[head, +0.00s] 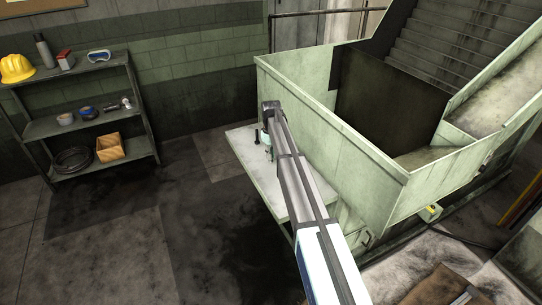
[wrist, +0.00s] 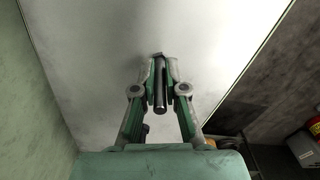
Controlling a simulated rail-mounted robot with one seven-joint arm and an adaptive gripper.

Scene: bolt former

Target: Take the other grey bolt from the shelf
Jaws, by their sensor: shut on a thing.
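My gripper (wrist: 160,68) is shut on a dark grey bolt (wrist: 160,92), seen in the wrist view between the two fingers. The bolt's shaft points toward the camera, and its wider end shows just beyond the fingertips. The pale shelf (wrist: 100,30) lies behind the bolt; I cannot tell whether the bolt touches it. In the head view my gripper (head: 269,151) is low over the far part of the shelf (head: 295,205), partly hidden by my arm. A small dark upright shape (head: 257,136) stands beside it; I cannot tell what it is.
A large pale green bin (head: 330,135) rises right beside the shelf. A dark rack (head: 88,125) at the left holds a yellow helmet (head: 16,68), goggles (head: 98,56) and a wooden box (head: 110,147). The floor between rack and shelf is clear.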

